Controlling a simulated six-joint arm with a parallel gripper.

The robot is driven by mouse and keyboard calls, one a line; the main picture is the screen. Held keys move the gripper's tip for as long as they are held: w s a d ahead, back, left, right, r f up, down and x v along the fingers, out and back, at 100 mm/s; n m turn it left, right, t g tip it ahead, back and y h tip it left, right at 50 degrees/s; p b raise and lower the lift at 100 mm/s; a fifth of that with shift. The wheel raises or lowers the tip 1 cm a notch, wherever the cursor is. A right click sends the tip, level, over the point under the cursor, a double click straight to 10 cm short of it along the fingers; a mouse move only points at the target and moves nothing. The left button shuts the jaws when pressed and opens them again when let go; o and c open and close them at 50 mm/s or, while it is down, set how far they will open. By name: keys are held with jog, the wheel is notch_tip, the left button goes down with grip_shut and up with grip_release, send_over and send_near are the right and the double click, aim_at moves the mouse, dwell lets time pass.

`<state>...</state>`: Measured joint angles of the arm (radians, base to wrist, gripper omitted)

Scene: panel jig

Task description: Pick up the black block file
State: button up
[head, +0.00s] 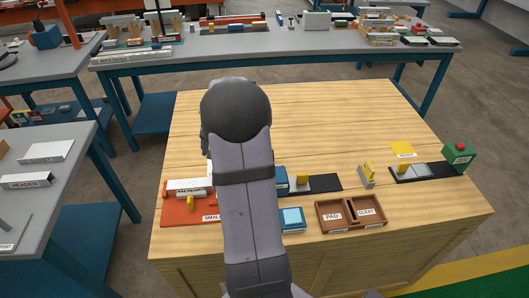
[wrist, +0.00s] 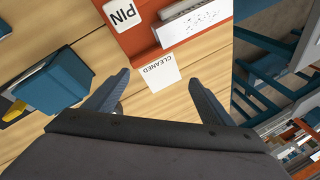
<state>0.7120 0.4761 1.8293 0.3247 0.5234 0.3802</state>
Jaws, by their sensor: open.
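My gripper (wrist: 155,77) is open and empty in the wrist view, its two dark fingers spread above the wooden bench top. In the head view my own arm hides it. I cannot pick out the black block file for certain in either view. A dark flat piece (head: 325,182) lies beside a grey block with a yellow upright tab in the head view. A white card marked CLEANED (wrist: 162,73) lies beyond and between my fingertips, next to a red-orange tray (wrist: 135,38) with a PIN label.
A blue block (wrist: 55,80) stands left of my fingers. The red-orange tray (head: 184,215) also shows in the head view. A brown two-part tray (head: 350,226) marked PAD and CLEAT and a green box (head: 458,158) with a red button stand right.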

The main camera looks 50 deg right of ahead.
jog(key=s+d+f+n+g+h, duration=0.1)
jog(key=s+d+n, duration=0.2)
jog(key=d, duration=0.5)
jog(key=s+d+f+n+h, duration=0.1)
jog(key=s+d+n+h, duration=0.2)
jog(key=d, duration=0.4)
jog(key=shift+y, duration=0.8)
jog(key=shift+p+x, duration=1.25)
jog(key=shift+x, duration=2.4)
jog(key=shift+s+a+f, duration=0.1)
jog(key=shift+s, duration=0.1)
jog(key=c, duration=1.3)
